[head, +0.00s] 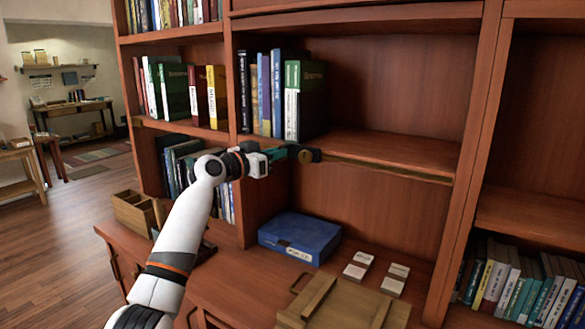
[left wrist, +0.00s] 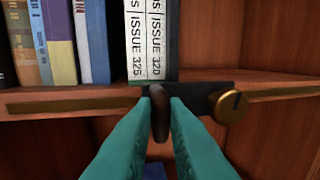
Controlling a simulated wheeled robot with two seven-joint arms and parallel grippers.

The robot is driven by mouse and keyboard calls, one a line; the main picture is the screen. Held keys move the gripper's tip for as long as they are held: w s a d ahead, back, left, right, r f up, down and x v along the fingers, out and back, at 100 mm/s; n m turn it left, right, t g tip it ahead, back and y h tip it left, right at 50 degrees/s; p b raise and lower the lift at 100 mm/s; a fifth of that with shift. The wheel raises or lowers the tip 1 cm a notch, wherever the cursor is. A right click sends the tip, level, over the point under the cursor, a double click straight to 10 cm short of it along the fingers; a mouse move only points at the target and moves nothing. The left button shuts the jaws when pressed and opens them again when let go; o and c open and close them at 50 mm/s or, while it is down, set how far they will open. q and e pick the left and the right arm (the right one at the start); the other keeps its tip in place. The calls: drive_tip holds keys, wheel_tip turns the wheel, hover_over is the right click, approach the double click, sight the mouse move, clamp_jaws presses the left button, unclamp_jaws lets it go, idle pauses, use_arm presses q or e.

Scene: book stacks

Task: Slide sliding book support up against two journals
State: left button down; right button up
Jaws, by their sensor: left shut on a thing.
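The two journals stand upright on the middle shelf, their white spines marked ISSUE 325 (left wrist: 135,40) and ISSUE 320 (left wrist: 157,40) in the left wrist view. In the head view they show as white and green spines (head: 292,100) at the right end of the book row. The sliding book support shows as a dark bracket with a round brass knob (left wrist: 230,106) on the shelf's front rail. My left gripper (left wrist: 158,110) is shut on its dark handle, just below the journals. A dark upright strip touches the journals' right side; I cannot tell whether it is the support or a cover.
Other books (head: 262,90) stand left of the journals. The shelf (head: 390,150) to the right is empty. Below are a blue box (head: 300,238), white cards (head: 357,268) and a wooden crate (head: 340,305) on the desk. A wooden upright (head: 467,140) bounds the bay on the right.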

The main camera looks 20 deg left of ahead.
use_arm(q)
drive_tip(key=shift+w+a, duration=0.25)
drive_tip(key=shift+a, duration=0.5)
use_arm(e)
drive_tip(key=shift+w+a+f, duration=0.1)
drive_tip(key=shift+a+f, duration=0.15)
drive_tip(key=shift+a, duration=0.25)
use_arm(q)
drive_tip(key=c, duration=1.5)
unclamp_jaws()
drive_tip(key=shift+s, duration=0.1)
drive_tip(key=b+v, duration=0.3)
drive_tip(key=v, duration=0.9)
use_arm(e)
wheel_tip(320, 180, down, 3)
